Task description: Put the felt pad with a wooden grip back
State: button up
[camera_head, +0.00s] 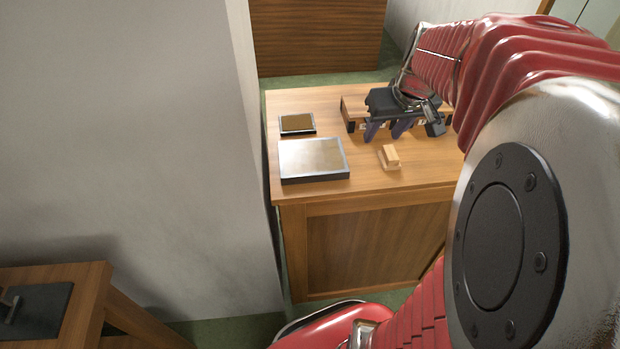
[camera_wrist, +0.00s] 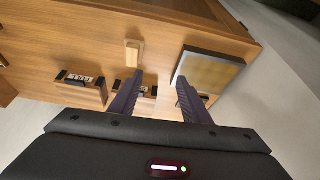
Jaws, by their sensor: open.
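The felt pad with a wooden grip (camera_head: 389,157) appears as a small pale wooden block on a thin base, on the desk top near its front edge. It also shows in the wrist view (camera_wrist: 133,53), above and left of the fingertips. My gripper (camera_head: 388,132) is over the desk, behind the pad in the head view. Its two dark fingers are apart with nothing between them, as the wrist view (camera_wrist: 160,76) also shows. The pad stands clear of the fingers.
A large framed tan plate (camera_head: 314,158) lies left of the pad, with a smaller one (camera_head: 297,124) behind it. A wooden block with dark holders (camera_head: 352,108) is partly hidden by my gripper. A grey wall (camera_head: 130,130) borders the desk (camera_head: 290,195) on the left.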

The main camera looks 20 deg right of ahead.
jog(key=s+a+n, duration=0.1)
jog(key=s+a, duration=0.2)
jog(key=a, duration=0.4)
jog(key=s+a+r, duration=0.1)
jog(key=s+a, duration=0.3)
jog(key=a, duration=0.4)
jog(key=s+a+r+n+t+y, duration=0.1)
jog(key=s+a, duration=0.3)
jog(key=a, duration=0.3)
jog(key=shift+a+n, duration=0.3)
jog(key=shift+a, duration=0.1)
jog(key=shift+s, duration=0.1)
